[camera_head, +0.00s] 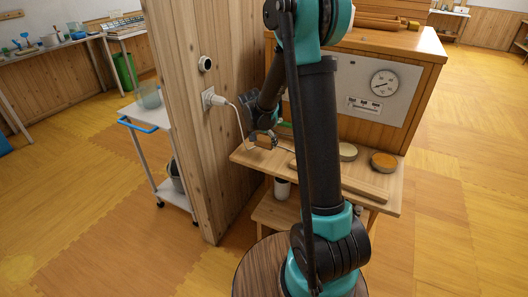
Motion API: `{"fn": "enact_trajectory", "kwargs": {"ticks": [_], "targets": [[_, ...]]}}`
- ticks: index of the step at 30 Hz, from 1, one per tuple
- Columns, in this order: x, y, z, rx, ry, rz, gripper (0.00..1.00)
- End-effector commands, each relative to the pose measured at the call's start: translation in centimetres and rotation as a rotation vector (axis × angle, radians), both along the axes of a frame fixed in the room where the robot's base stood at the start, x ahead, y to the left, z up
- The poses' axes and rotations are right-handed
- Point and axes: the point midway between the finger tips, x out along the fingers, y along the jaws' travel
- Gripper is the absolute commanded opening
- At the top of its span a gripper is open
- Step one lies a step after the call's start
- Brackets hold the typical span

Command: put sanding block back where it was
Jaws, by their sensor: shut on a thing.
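My gripper (261,134) is at the left end of the wooden shelf-table (376,181), close to the wooden post. It is shut on a small orange-brown block (264,142), which looks like the sanding block. The block is at about the height of the tabletop; I cannot tell whether it touches it. A pale-topped round jar (347,152) and an orange-topped round jar (384,162) stand on the right part of the table. My arm hides the middle of the table.
A plug with a white cable (214,99) sits on the wooden post (187,120), and the cable hangs beside my gripper. A wooden cabinet with a dial (384,83) rises behind the table. A long wooden strip (365,188) lies along the table's front edge.

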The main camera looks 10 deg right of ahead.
Motion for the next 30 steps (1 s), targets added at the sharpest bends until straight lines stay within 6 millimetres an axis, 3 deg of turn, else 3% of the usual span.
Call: {"fn": "enact_trajectory", "kwargs": {"ticks": [16, 28, 29, 30], "targets": [[0.0, 0.0, -5.1, 0.000, 0.000, 0.000, 0.36], [0.0, 0.0, -5.6, 0.000, 0.000, 0.000, 0.36], [0.0, 0.0, -5.6, 0.000, 0.000, 0.000, 0.76], [0.0, 0.0, -5.6, 0.000, 0.000, 0.000, 0.81]]}}
